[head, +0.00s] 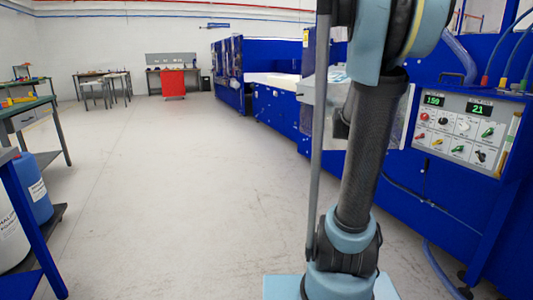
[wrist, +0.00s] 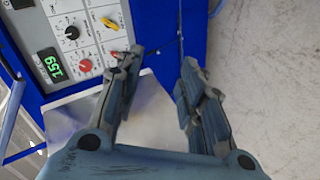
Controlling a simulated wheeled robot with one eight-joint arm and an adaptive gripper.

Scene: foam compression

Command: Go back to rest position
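My gripper (wrist: 160,75) shows in the wrist view with its two fingers spread apart and nothing between them. Beyond the fingertips is a blue machine front with a grey control panel (wrist: 88,35). The panel carries a green display, a black knob, a yellow switch and red buttons. The left fingertip overlaps the panel's lower edge in the picture; I cannot tell whether it touches. In the head view the same panel (head: 462,130) is at the right, with displays reading 159 and 21. My gripper is not visible in the head view; my arm stands upright at centre right.
A blue machine row (head: 275,110) runs along the right. A red cabinet (head: 173,84) is at the back. The grey floor (head: 165,190) between them is clear. Hoses hang near the panel.

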